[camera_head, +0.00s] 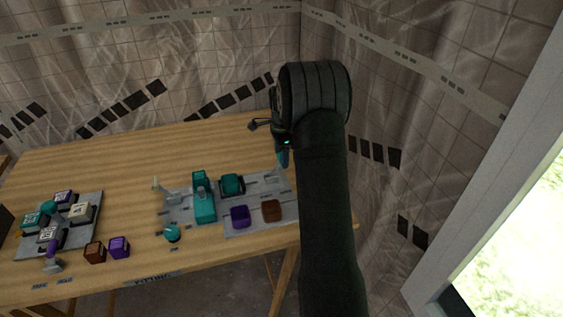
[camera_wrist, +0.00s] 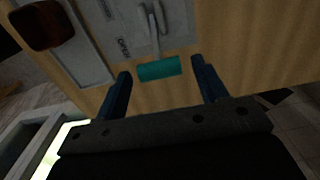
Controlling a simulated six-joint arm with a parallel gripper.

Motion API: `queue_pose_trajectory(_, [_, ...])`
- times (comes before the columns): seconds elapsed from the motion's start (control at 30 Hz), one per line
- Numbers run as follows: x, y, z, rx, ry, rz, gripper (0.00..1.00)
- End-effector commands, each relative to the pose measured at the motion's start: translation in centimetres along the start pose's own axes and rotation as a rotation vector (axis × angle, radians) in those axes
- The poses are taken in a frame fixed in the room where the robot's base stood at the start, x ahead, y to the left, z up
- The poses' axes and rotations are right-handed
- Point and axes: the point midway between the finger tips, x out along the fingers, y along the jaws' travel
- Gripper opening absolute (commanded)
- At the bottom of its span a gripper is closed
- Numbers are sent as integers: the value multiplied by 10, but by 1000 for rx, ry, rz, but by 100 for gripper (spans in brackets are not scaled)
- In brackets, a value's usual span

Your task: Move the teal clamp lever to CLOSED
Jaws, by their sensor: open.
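My gripper (camera_wrist: 161,67) is open, with one dark blue finger on each side of the teal handle. The handle appears between the fingertips with gaps on both sides, and I see no contact. In the head view my gripper (camera_head: 283,158) points down at the right end of the grey panel (camera_head: 262,187). My arm and gripper largely hide the lever there.
The panel carries a tall teal block (camera_head: 204,207), another teal block (camera_head: 231,184), a purple block (camera_head: 240,216) and a brown block (camera_head: 272,210). A teal knob (camera_head: 172,232) is at the front. A second grey board (camera_head: 84,230) lies at left. The table's back is mostly clear.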

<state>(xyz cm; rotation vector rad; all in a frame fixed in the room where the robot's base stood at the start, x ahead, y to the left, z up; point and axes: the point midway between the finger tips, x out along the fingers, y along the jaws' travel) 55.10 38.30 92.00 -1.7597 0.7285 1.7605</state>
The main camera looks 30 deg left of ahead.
Motion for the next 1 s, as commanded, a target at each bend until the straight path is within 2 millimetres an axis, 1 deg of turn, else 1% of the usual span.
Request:
queue_pose_trajectory(0.03, [9,1,0,0,-1,3,65])
queue_pose_trajectory(0.1, [19,0,0,0,-1,2,65])
queue_pose_trajectory(0.23, [30,0,0,0,-1,0,65])
queue_pose_trajectory(0.37, [35,0,0,0,0,0,65])
queue_pose_trajectory(0.6, [36,0,0,0,0,0,65])
queue_pose_trajectory(0.77, [35,0,0,0,0,0,34])
queue_pose_trajectory(0.9, [35,0,0,0,0,0,7])
queue_pose_trajectory(0.93, [35,0,0,0,0,0,3])
queue_pose_trajectory(1.0, [35,0,0,0,0,0,3])
